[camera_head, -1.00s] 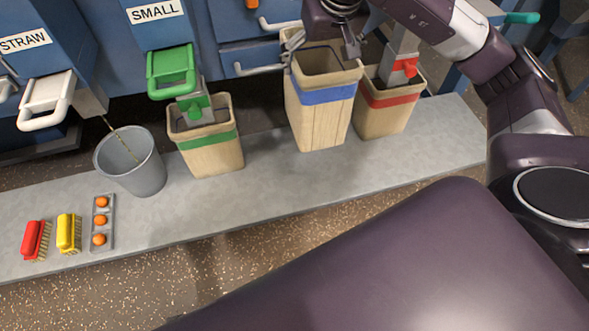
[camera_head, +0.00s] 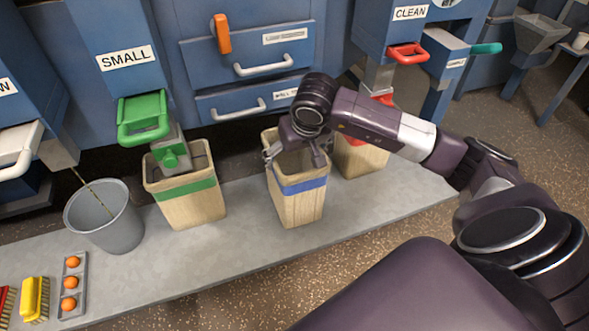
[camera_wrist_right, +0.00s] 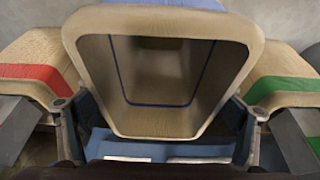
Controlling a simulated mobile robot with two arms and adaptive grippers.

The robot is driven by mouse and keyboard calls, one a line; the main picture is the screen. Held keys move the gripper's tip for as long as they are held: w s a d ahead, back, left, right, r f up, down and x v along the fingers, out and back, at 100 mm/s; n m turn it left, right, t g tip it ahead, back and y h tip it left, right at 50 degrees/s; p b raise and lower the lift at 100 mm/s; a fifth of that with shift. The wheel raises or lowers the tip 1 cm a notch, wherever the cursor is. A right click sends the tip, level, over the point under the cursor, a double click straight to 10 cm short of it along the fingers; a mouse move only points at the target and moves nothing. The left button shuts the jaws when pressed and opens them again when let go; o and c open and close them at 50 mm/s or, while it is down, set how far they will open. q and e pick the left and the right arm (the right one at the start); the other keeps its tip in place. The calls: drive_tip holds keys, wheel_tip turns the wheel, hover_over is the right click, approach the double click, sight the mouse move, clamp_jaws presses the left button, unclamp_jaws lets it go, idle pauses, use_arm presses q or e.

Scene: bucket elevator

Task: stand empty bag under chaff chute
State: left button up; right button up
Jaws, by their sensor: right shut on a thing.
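The tan bag with the blue band (camera_head: 299,188) appears to stand upright on the grey ledge (camera_head: 245,212), between the green-banded and red-banded bags. Its open mouth fills the right wrist view (camera_wrist_right: 160,75), and the inside looks empty. My right gripper (camera_head: 294,155) is above it, shut on the bag, with one finger at each side of the rim. The gripper hides part of the mouth. No label reading chaff shows, so I cannot tell which chute that is. My left gripper is out of view.
A green-banded bag (camera_head: 190,202) stands under the SMALL chute (camera_head: 143,118). A red-banded bag (camera_head: 361,156) stands below the CLEAN chute (camera_head: 407,53). Drawers (camera_head: 250,65) rise behind the ledge.

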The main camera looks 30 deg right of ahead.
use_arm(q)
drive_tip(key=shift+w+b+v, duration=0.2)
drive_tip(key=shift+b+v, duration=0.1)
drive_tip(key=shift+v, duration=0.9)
use_arm(e)
wheel_tip(320, 180, down, 4)
drive_tip(key=shift+f, duration=0.1)
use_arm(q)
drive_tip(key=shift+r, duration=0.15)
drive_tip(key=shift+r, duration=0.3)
use_arm(e)
drive_tip(key=shift+f, duration=0.15)
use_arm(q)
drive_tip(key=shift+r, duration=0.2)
use_arm(e)
drive_tip(key=o, duration=1.5)
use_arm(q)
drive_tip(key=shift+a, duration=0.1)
use_arm(e)
drive_tip(key=shift+o, duration=0.2)
